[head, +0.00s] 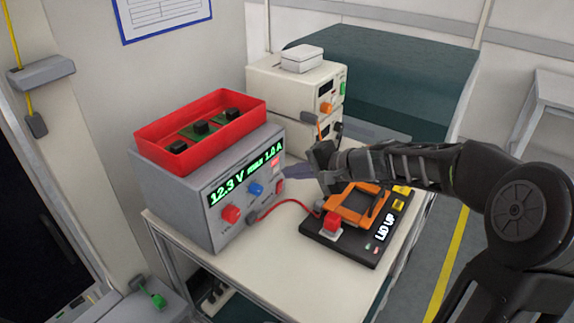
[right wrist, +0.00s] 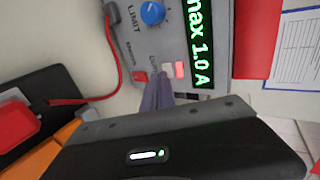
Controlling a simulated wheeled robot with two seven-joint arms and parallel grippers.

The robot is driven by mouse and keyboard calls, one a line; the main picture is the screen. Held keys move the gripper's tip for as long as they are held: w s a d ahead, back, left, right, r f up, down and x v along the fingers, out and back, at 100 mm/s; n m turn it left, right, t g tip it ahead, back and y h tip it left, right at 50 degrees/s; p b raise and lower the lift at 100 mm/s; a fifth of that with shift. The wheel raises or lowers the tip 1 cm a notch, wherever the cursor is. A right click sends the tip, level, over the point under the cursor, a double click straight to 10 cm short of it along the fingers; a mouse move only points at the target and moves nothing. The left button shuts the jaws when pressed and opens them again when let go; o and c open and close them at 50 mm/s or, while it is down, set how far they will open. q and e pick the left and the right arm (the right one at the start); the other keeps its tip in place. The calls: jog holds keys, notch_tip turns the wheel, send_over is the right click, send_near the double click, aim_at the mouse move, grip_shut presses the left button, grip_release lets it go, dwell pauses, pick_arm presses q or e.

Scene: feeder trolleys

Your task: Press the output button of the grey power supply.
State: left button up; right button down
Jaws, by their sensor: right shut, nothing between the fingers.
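The grey power supply (head: 170,205) stands on the trolley top, its lit green display reading 12.3 V max 1.0 A. Its front has a red knob, a blue knob (right wrist: 152,13) and, beside the display, a pale button (right wrist: 168,71) next to a lit red patch (right wrist: 180,69). I take the pale button to be the output button; its label is too blurred to read. My right gripper (head: 287,172) is shut and empty, its fingertips (right wrist: 157,80) pointing at the panel right by the pale button. I cannot tell whether they touch it. My left gripper is out of view.
A red tray (head: 150,135) with several dark parts sits on top of the supply. A black fixture (head: 345,247) marked LID UP, with orange parts, stands to the right. A red cable (head: 285,203) runs between them. Cream instruments (head: 280,85) stand behind. The trolley's front top (head: 270,270) is clear.

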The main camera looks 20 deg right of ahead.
aim_at(276, 169)
jog(key=shift+w+a, duration=0.5)
jog(key=shift+w, duration=0.3)
jog(key=shift+w+a, duration=0.1)
